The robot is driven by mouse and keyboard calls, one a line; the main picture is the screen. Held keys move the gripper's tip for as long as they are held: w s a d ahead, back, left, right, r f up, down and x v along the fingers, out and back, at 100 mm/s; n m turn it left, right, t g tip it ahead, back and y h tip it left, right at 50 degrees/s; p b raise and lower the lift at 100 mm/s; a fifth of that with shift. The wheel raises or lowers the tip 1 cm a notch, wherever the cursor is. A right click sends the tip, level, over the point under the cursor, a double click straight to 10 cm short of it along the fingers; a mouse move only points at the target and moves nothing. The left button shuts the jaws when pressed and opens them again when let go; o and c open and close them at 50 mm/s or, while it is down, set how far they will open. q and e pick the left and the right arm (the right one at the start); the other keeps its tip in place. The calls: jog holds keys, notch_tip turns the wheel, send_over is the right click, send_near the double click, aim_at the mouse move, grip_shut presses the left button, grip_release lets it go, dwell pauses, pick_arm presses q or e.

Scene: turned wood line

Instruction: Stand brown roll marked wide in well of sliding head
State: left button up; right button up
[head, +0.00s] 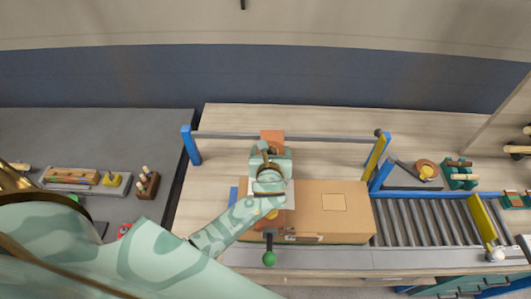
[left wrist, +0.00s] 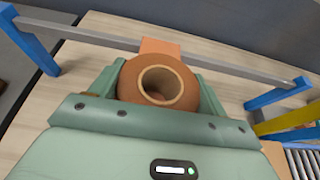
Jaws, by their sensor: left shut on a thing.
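My left gripper (head: 268,160) is shut on the brown roll (left wrist: 128,88), which has a pale inner ring and an open core facing the left wrist camera. Green fingers flank the roll. In the head view the gripper mostly hides it. No wide mark is readable. An orange-brown block (head: 272,136) sits at the grey crossbar just beyond the roll; it also shows in the left wrist view (left wrist: 160,47). I cannot tell whether this block is part of the sliding head, and no well is visible. My right gripper is not in view.
A cardboard box (head: 340,210) lies in front of the crossbar (head: 330,138), which spans blue posts. A lever with a green knob (head: 269,259) stands at the near edge. Rollers (head: 430,222) are at right. Wooden racks and small parts (head: 75,178) lie at left.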

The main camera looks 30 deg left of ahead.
pick_arm(q)
jog(key=shift+d+r, duration=0.15)
jog(key=shift+d, duration=0.3)
jog(key=o, duration=1.1)
jog(key=shift+a+f, duration=0.2)
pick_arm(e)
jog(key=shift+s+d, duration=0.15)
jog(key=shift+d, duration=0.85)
pick_arm(q)
jog(key=shift+d+r, duration=0.1)
jog(key=shift+r, duration=0.2)
jog(key=v, duration=1.1)
jog(key=shift+s+d+f+p, duration=0.1)
jog(key=shift+p, duration=0.3)
jog(key=shift+s+d, duration=0.15)
jog(key=shift+s, duration=0.15)
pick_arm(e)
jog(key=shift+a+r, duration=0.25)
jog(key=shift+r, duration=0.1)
